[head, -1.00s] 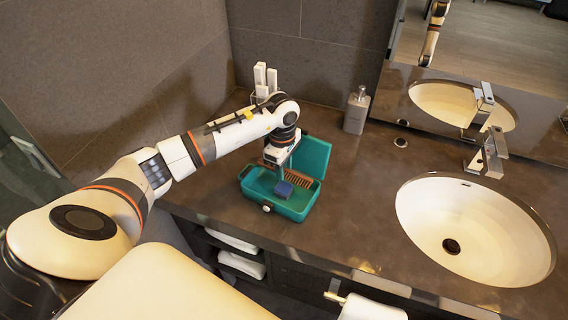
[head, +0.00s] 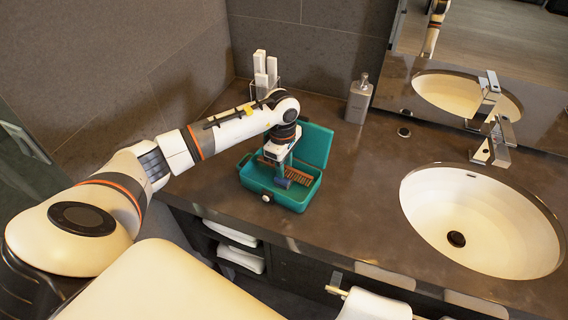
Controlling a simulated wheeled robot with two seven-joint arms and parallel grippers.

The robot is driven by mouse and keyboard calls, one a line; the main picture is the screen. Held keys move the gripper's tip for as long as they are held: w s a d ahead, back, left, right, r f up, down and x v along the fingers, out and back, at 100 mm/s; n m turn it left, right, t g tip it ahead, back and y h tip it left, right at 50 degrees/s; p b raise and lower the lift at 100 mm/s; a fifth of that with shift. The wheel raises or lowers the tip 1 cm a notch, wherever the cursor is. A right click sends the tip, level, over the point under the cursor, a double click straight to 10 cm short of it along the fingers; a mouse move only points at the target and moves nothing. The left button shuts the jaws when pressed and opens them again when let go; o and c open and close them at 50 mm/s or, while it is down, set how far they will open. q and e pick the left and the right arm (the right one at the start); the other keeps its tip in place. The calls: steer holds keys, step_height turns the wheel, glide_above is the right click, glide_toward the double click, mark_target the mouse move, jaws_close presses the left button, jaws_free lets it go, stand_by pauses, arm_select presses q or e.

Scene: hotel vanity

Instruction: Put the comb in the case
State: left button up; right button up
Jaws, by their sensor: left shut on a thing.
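The teal case (head: 251,183) stands open on the counter, its lid (head: 318,146) raised at the back right. The brown comb (head: 299,176) lies slantwise within the case's outline, partly hidden behind my gripper. My left gripper (head: 283,180) points down into the case and is shut on the comb. A small dark blue thing (head: 281,184) shows at the fingertips; I cannot tell whether it is part of the gripper or lies in the case. Whether the comb touches the case floor is hard to tell. My right gripper is not in view.
A grey soap dispenser (head: 358,99) stands behind the case to the right. White upright items in a holder (head: 265,73) stand at the back behind my arm. The sink (head: 480,220) and tap (head: 492,142) are at the right. Counter between case and sink is clear.

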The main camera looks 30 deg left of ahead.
arm_select(q)
steer(key=o, duration=1)
steer(key=shift+o, duration=0.2)
step_height(320, 180, up, 12)
steer(key=b, duration=0.2)
steer(key=shift+a+b, duration=0.2)
steer(key=shift+b, duration=0.15)
